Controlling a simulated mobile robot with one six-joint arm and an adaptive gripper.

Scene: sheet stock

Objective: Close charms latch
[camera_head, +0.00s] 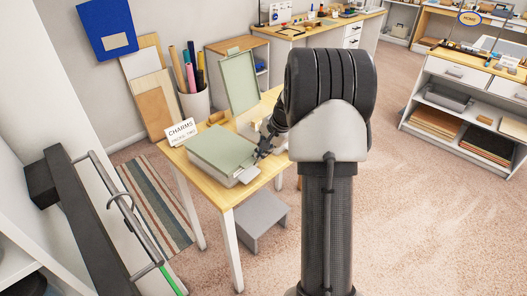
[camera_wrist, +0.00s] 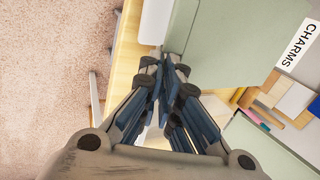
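The charms tin is a pale green box (camera_head: 222,147) on the wooden table, its lid lying down. A pale latch plate (camera_head: 248,174) juts out from its near right side; it also shows in the wrist view (camera_wrist: 156,20), left of the green lid (camera_wrist: 220,28). My gripper (camera_head: 264,150) is beside the tin's right side, just behind the latch plate. In the wrist view my gripper (camera_wrist: 166,74) has its fingers drawn together, with nothing visible held. Whether the fingertips touch the tin or plate cannot be told.
A second green tin stands behind with its lid raised (camera_head: 240,82). A CHARMS sign (camera_head: 182,132) stands at the table's left back. The table (camera_head: 228,203) has a narrow bare front edge. A grey step stool (camera_head: 262,217) is below it. Open carpet lies right.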

